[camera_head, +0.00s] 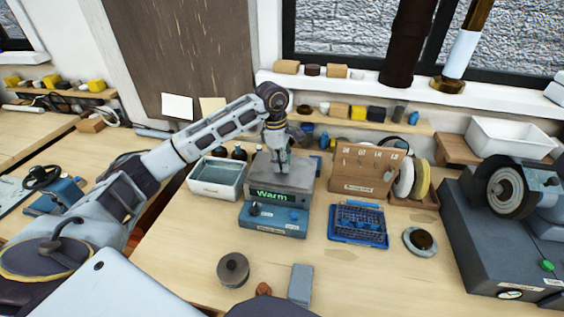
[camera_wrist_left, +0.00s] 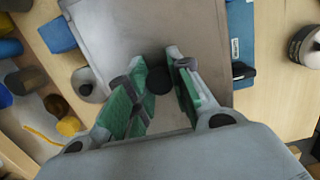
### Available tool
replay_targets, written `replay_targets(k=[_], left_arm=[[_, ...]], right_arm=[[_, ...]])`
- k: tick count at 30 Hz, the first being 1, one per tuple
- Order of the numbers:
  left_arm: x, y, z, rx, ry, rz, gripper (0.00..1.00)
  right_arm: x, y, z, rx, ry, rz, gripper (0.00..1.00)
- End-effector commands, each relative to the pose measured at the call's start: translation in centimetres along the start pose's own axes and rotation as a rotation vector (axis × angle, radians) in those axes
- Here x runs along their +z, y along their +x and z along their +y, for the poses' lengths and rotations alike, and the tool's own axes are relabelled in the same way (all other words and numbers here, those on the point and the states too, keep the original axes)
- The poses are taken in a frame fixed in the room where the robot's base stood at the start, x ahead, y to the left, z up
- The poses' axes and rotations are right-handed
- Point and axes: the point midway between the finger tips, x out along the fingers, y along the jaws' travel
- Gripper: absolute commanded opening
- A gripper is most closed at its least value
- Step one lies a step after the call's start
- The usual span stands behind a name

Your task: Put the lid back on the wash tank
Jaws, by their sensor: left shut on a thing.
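The wash tank (camera_head: 272,219) is a blue box with a knob and label on its front, under a grey block with a green "Warm" display (camera_head: 272,196). The lid (camera_head: 299,172) is a flat grey metal plate at the top of this stack. It fills the middle of the left wrist view (camera_wrist_left: 115,35), with its black knob (camera_wrist_left: 158,82) between the green finger pads. My left gripper (camera_head: 281,170) points down and is shut on that knob. I cannot tell whether the lid rests on the tank or hovers just above it. My right gripper is not in view.
A white tub (camera_head: 197,184) of liquid stands close left, with dark bottles behind. A grey grinder (camera_head: 475,240) fills the far right. A round dark weight (camera_head: 233,270) sits in front.

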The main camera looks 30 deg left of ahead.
Motion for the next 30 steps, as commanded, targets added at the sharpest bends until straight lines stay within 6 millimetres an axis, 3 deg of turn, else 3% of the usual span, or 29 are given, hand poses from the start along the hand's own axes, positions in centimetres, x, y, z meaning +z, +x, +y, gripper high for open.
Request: replay_targets(k=[4, 5, 10, 23, 30], left_arm=[[0.0, 0.1, 0.0, 0.001, 0.000, 0.000, 0.00], [0.0, 0.1, 0.0, 0.001, 0.000, 0.000, 0.25], [0.0, 0.1, 0.0, 0.001, 0.000, 0.000, 0.47], [0.0, -0.1, 0.0, 0.000, 0.000, 0.000, 0.47], [0.0, -2.0, 0.1, 0.002, 0.000, 0.000, 0.47]], right_arm=[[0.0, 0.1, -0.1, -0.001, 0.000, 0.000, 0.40], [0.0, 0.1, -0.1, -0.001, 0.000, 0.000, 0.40], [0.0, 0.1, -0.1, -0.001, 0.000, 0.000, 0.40], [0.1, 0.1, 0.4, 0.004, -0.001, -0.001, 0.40], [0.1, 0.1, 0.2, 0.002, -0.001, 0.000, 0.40]])
